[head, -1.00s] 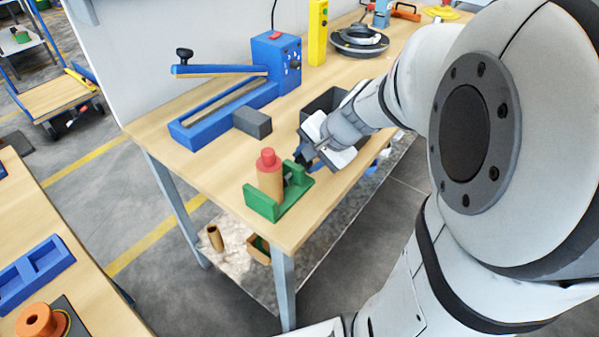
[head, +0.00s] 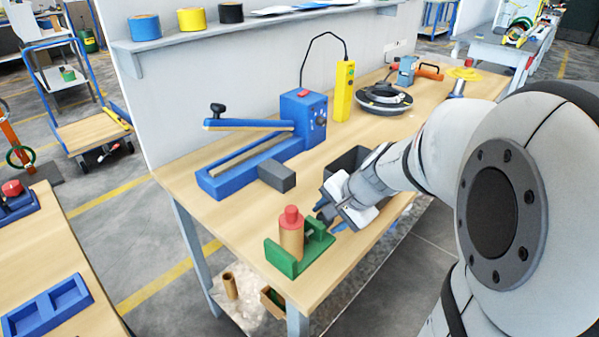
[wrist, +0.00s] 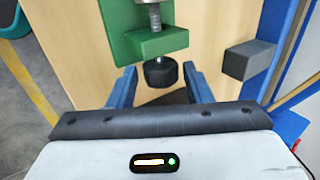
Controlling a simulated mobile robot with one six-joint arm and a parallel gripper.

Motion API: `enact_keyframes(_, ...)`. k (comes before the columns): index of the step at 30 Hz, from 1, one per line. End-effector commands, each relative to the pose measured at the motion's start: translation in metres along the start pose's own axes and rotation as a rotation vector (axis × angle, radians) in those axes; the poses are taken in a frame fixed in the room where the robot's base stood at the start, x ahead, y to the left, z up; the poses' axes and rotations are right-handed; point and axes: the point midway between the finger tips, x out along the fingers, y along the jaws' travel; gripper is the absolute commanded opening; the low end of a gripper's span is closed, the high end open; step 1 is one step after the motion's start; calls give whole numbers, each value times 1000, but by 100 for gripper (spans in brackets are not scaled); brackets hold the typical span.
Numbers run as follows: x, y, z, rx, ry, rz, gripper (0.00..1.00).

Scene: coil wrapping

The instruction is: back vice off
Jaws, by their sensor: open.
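The green vice (head: 283,262) sits at the near corner of the wooden workbench. A tan cylinder with a red top (head: 291,235) stands upright in it. In the wrist view the vice's green body (wrist: 150,42) shows at the top, with a metal screw ending in a black knob (wrist: 160,72). My gripper (head: 326,214) is at the knob side of the vice. In the wrist view my gripper (wrist: 157,82) is open, with one blue finger on each side of the knob and a gap on both sides. The cylinder is out of the wrist view.
A grey block (head: 277,176) lies beside the blue sealer (head: 250,160). A dark open bin (head: 350,160) stands just behind my gripper. A yellow device (head: 342,92) and a dark round coil (head: 384,98) are farther back. Bare bench top lies left of the vice.

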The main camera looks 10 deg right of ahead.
Motion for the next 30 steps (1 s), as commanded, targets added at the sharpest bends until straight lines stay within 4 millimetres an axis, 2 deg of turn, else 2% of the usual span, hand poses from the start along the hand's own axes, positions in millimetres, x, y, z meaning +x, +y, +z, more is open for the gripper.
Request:
enact_keyframes(1, -8, -6, 1, -2, -4, 23, 45)
enact_keyframes(16, -6, -10, 1, -2, -2, 220, 45)
enact_keyframes(30, -1, -8, 0, -1, 1, 249, 45)
